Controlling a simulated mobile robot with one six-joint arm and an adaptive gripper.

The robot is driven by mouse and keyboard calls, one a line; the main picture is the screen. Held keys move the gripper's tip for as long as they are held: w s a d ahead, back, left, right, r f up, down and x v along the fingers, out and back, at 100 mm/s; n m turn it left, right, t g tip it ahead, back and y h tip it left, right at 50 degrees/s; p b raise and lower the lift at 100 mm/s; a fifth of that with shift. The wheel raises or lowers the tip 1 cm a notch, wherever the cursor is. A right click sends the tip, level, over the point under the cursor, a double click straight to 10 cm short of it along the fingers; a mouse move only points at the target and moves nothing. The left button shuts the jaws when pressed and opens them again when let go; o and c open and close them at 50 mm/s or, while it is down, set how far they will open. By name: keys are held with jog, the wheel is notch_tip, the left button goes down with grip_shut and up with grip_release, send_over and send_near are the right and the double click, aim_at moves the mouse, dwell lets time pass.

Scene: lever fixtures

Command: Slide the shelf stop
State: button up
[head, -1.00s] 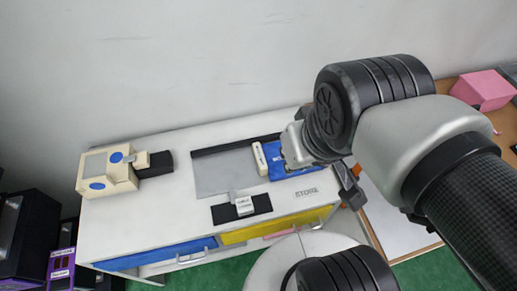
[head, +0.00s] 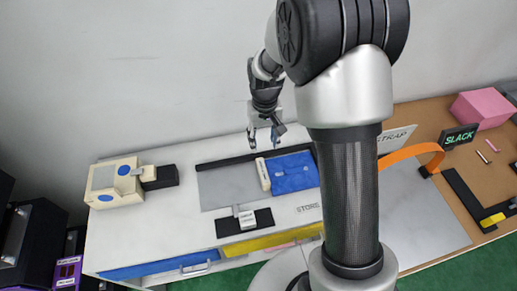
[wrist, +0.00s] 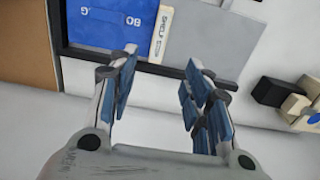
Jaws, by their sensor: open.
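The shelf stop, a cream upright bar (head: 262,174), stands at the left edge of a blue block (head: 292,172) in a grey recessed tray (head: 220,187) on the white cabinet top. In the wrist view the stop (wrist: 162,33), with partly readable lettering, lies beyond the gap between my fingers, between the blue block (wrist: 105,22) and a grey panel (wrist: 222,38). My gripper (head: 264,146) points down near the stop's far end, by the tray's dark back edge. Its fingers are spread and empty in the wrist view (wrist: 160,62). I see no contact with the stop.
A small white labelled block (head: 247,221) sits on a black base in front of the tray. A cream device with blue buttons (head: 113,183) stands at the left. An orange strap (head: 412,153) and pink box (head: 483,108) are at the right. The wall rises behind.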

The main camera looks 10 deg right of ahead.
aim_at(263, 170)
notch_tip(263, 170, down, 18)
jog(key=b, duration=0.4)
jog(key=shift+r, duration=0.1)
grip_shut()
dwell(0.6)
